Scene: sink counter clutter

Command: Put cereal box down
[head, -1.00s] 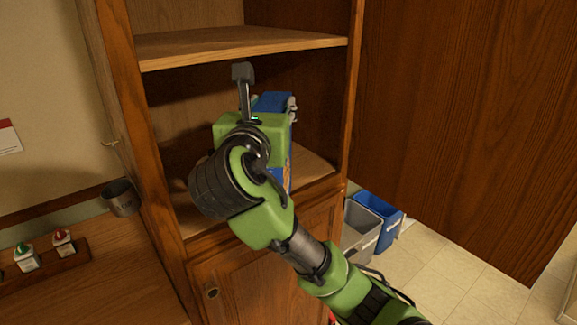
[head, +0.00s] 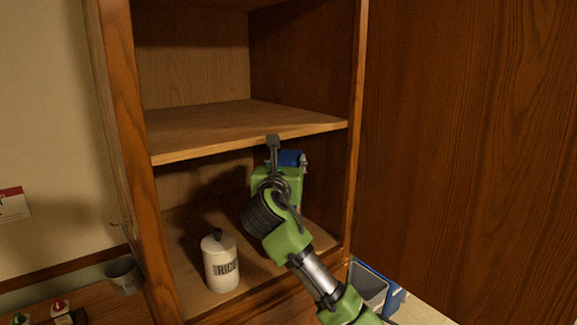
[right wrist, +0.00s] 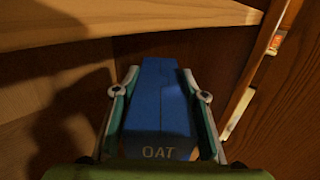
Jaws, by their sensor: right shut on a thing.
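The cereal box (right wrist: 158,100) is blue with "OAT" on its near edge in the right wrist view. In the head view only a small blue part of the box (head: 291,158) shows behind my right gripper (head: 290,160). My right gripper (right wrist: 160,105) is shut on the box, with one finger along each side. It is inside the cabinet's lower compartment, below the middle shelf (head: 240,128). My arm hides most of the box, and I cannot tell whether its bottom touches the lower shelf (head: 185,270). My left gripper is not in view.
A white canister marked "RICE" (head: 220,265) stands on the lower shelf, left of my right arm. An open wooden door (head: 460,150) is at the right. Bins (head: 370,287) stand on the floor below. A metal cup (head: 124,275) is left of the cabinet.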

